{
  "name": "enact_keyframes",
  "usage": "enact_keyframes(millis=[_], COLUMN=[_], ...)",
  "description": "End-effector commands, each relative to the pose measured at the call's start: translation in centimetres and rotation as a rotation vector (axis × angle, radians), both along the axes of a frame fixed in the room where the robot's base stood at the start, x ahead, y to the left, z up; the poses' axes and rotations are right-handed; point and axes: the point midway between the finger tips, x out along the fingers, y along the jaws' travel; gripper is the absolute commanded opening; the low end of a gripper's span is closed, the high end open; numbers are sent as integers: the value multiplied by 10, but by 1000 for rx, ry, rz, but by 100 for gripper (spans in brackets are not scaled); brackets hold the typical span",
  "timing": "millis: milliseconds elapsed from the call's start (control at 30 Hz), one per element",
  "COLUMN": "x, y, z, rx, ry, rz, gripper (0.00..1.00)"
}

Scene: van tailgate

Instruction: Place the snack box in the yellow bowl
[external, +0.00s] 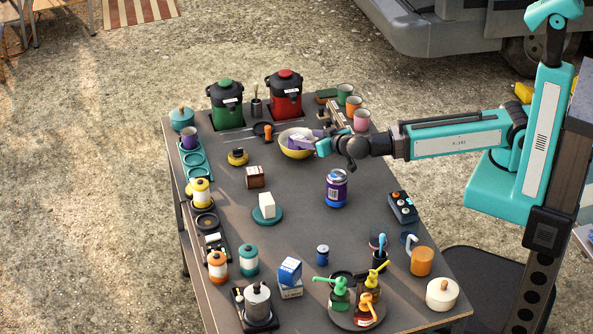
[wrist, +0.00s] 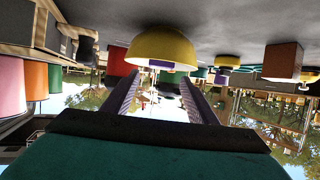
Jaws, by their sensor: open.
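The yellow bowl (external: 295,153) stands toward the back of the dark table. A purple box (external: 298,141), which looks like the snack box, sits in it, tilted, with its upper part above the rim. In the upside-down wrist view the bowl (wrist: 160,42) is straight ahead, and a purple strip of the box (wrist: 158,66) shows past its rim. My gripper (external: 319,143) is just right of the bowl. Its two fingers (wrist: 160,82) are spread with nothing visible between them. The lower part of the box is hidden by the bowl.
Green (external: 227,105) and red (external: 286,95) dispensers stand behind the bowl. Several cups, including a pink one (external: 361,120), are at the back right.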

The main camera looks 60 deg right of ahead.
Motion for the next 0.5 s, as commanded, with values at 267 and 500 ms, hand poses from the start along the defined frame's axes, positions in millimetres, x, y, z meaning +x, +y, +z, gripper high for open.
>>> enact_keyframes(millis=[267, 500], x=[-14, -23], y=[6, 10], z=[10, 15], rx=[-1, -2], ry=[1, 1], rz=[2, -1], gripper=[53, 53])
